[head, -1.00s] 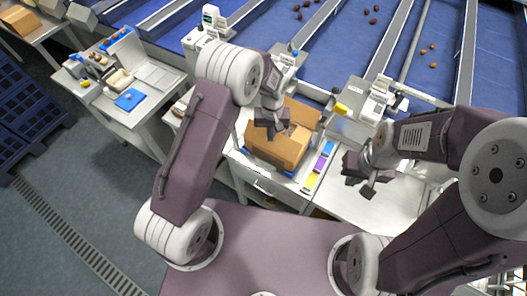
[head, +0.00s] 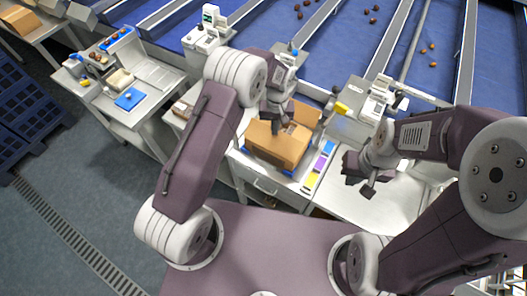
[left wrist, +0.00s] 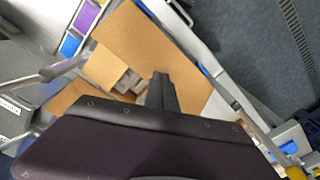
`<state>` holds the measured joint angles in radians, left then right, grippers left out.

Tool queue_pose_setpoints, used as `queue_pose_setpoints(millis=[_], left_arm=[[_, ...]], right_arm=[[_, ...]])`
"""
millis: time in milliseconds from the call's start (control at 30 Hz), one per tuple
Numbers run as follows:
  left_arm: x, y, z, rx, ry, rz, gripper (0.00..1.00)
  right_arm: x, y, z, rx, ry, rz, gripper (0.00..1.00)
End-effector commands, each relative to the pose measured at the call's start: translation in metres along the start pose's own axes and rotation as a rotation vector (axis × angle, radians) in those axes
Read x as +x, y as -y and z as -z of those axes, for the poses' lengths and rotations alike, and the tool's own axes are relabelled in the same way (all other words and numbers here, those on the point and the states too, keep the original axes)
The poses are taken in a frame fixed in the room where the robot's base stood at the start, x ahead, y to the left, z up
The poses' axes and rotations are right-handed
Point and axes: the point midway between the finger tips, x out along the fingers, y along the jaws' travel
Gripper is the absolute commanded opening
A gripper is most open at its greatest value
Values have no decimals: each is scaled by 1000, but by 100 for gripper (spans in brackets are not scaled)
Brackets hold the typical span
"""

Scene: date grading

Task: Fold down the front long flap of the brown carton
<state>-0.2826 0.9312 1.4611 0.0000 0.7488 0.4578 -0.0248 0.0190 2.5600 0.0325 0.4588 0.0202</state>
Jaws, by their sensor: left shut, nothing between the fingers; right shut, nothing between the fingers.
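The open brown carton (head: 268,150) sits on the worktop in front of me in the head view. Its front long flap shows as the broad brown panel (left wrist: 140,42) at the top of the left wrist view. Its exact tilt is hard to tell. A far-side flap (head: 305,112) stands out at the back right. My left gripper (head: 276,131) is shut and empty over the carton's opening; its fingers (left wrist: 161,92) show beside the front flap. I cannot tell whether they touch it. My right gripper (head: 361,182) is shut and empty, to the right of the carton.
Pale packs (left wrist: 124,78) show inside the carton. Yellow, purple and blue patches (head: 320,163) lie just right of it. A bench scale (head: 373,98) stands at the back right. The white worktop (head: 345,203) below my right gripper is clear.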

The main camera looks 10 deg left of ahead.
Motion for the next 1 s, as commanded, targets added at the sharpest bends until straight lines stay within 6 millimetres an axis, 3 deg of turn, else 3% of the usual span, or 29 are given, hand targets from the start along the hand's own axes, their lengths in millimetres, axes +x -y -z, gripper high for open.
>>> queue_pose_setpoints(millis=[900, 1000], left_arm=[[48, 0, 0, 0, 0, 0, 0], [45, 0, 0, 0, 0, 0, 0]], right_arm=[[33, -1, -4, 0, 0, 0, 0], [31, -1, -3, 0, 0, 0, 0]])
